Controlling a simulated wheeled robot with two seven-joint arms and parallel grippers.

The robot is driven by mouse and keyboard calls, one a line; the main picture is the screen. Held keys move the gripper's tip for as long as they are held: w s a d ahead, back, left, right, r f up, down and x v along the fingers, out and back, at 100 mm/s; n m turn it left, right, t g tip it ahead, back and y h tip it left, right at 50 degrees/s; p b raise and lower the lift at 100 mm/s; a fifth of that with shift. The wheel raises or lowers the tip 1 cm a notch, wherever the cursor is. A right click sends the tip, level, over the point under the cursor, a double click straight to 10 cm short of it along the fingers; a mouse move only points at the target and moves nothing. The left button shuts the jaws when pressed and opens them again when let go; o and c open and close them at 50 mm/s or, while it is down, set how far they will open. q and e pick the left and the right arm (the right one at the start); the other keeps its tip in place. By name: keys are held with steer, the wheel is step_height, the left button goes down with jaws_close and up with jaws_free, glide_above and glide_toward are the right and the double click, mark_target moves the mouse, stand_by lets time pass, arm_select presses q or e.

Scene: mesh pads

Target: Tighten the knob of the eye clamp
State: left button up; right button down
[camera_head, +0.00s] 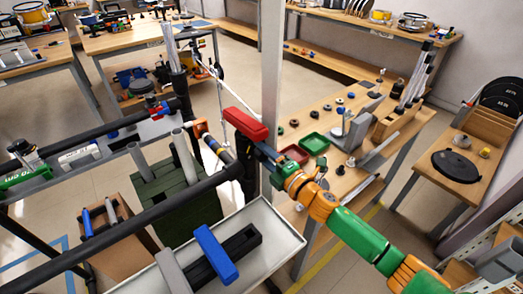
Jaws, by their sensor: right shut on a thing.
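A red block-shaped part (245,124) with a dark body under it stands at the upright post in the middle, near the end of a thick black bar (190,202). I take the dark body to be the eye clamp (246,172), but its eye and knob are not clear at this size. My right gripper (262,150), on the green and orange arm from the lower right, reaches to the right side of this part, just below the red block. It is shut on what seems to be the clamp's knob, mostly hidden by the fingers. My left gripper is not in view.
A pale upright post (271,60) stands right behind the clamp. A white tray (282,224) with a blue-handled tool (216,253) lies below. A dark green crate (195,205) is at lower left. A workbench (310,112) with small parts and red and green trays stands behind my right arm.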

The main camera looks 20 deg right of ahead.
steer(key=shift+m, duration=0.4)
steer(key=shift+c, duration=1.5)
jaws_free()
